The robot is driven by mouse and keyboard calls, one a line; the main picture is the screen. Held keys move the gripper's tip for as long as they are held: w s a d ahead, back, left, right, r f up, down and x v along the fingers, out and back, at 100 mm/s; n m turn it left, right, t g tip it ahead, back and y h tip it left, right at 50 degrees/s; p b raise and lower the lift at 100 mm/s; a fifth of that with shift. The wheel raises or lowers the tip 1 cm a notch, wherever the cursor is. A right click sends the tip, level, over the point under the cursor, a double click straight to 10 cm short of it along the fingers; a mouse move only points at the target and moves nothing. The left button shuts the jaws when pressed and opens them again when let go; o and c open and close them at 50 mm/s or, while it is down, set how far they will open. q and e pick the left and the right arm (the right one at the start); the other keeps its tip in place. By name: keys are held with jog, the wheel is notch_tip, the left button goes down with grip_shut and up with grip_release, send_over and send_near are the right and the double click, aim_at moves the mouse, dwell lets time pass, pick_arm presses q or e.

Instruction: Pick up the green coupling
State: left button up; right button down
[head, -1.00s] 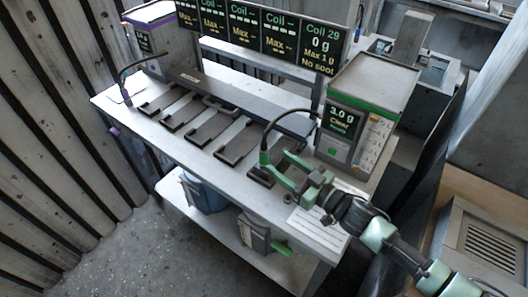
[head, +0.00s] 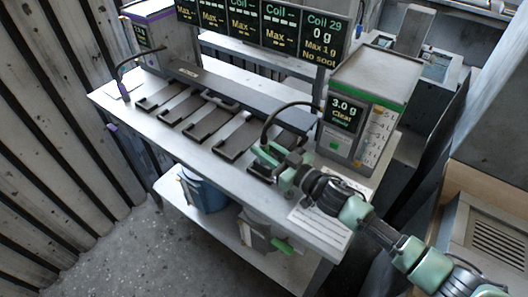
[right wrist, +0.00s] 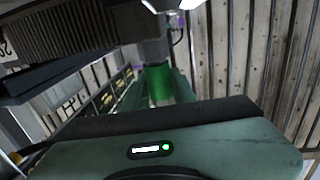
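The green coupling (right wrist: 159,84) stands upright between the two teal fingers of my right gripper (right wrist: 160,92) in the right wrist view, with a dark fitting above it. The fingers lie close along both its sides; I cannot tell whether they touch it. In the head view my right gripper (head: 272,157) is at the front right of the bench, at the end of the black hose (head: 268,122), and largely hides the coupling. My left gripper is not in view.
The bench (head: 196,137) carries several dark slotted plates (head: 203,125). A green-banded box (head: 361,120) reading 3.0 g stands right of the gripper; a purple-banded box (head: 152,33) stands far left. A blue bin (head: 204,190) and a grey bin (head: 262,232) are on the shelf below.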

jog(key=shift+r, duration=0.15)
jog(key=shift+r, duration=0.2)
notch_tip(320, 180, up, 19)
jog(key=shift+r, duration=0.2)
jog(key=shift+f, duration=0.1)
dwell(1.5)
